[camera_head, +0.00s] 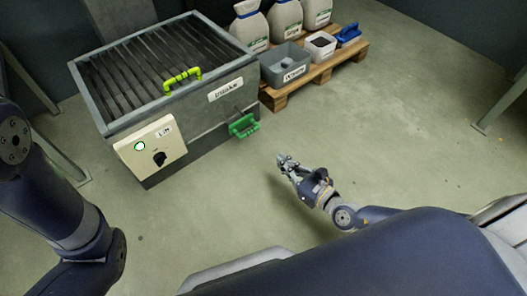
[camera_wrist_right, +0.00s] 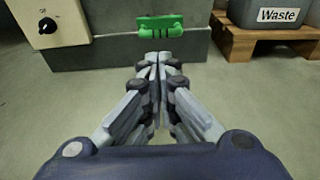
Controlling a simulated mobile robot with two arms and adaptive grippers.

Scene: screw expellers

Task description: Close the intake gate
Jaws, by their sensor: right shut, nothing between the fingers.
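The grey metal machine (camera_head: 199,104) stands at the upper left, with a label reading Intake (camera_head: 226,89) on its front. A green handle (camera_head: 243,125) sticks out low on that front, below the label; it also shows in the right wrist view (camera_wrist_right: 160,27). I cannot tell the gate plate's position. A yellow-green handle (camera_head: 182,79) sits over the dark slatted top. My right gripper (camera_head: 283,160) is shut and empty, apart from the green handle and to its lower right. In the wrist view its fingertips (camera_wrist_right: 160,59) point toward that handle. My left gripper is out of view.
A control box (camera_head: 150,146) with a lit button and black knob is on the machine's left front. A pallet (camera_head: 283,94) to the right carries sacks, a grey Waste bin (camera_head: 287,65), a white tub and a blue item. The floor before the machine is clear.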

